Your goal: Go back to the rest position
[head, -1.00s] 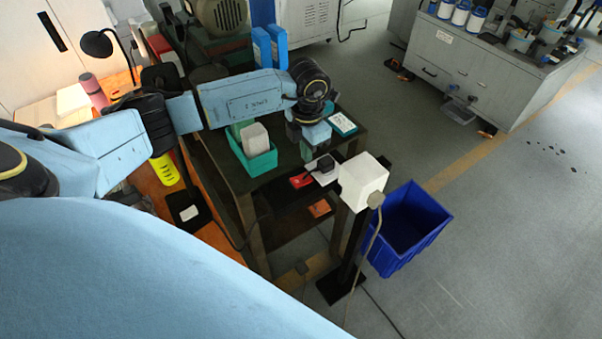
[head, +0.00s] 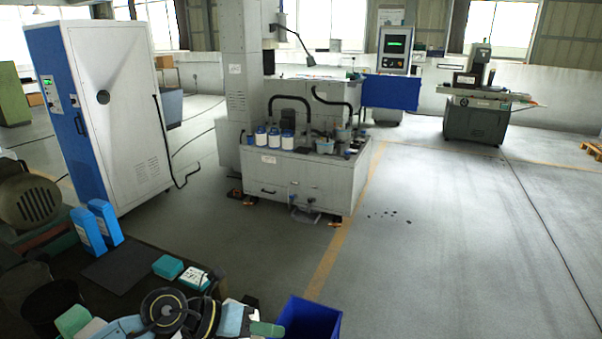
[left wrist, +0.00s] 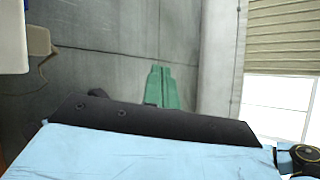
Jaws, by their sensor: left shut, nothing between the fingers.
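My left gripper (head: 268,328) shows at the bottom of the head view, with green fingers beyond my light-blue and black wrist. In the left wrist view its green fingers (left wrist: 163,88) lie together, with nothing seen between them. Behind them is grey floor. The gripper stands off the bench (head: 112,268), on the side toward the blue bin (head: 310,318). My right gripper is in neither view.
On the bench are two blue containers (head: 88,232), a teal box (head: 168,267) and a teal-and-white box (head: 196,278). A grey cabinet (head: 275,178) with bottles stands ahead, a tall white-and-blue cabinet (head: 110,110) at left.

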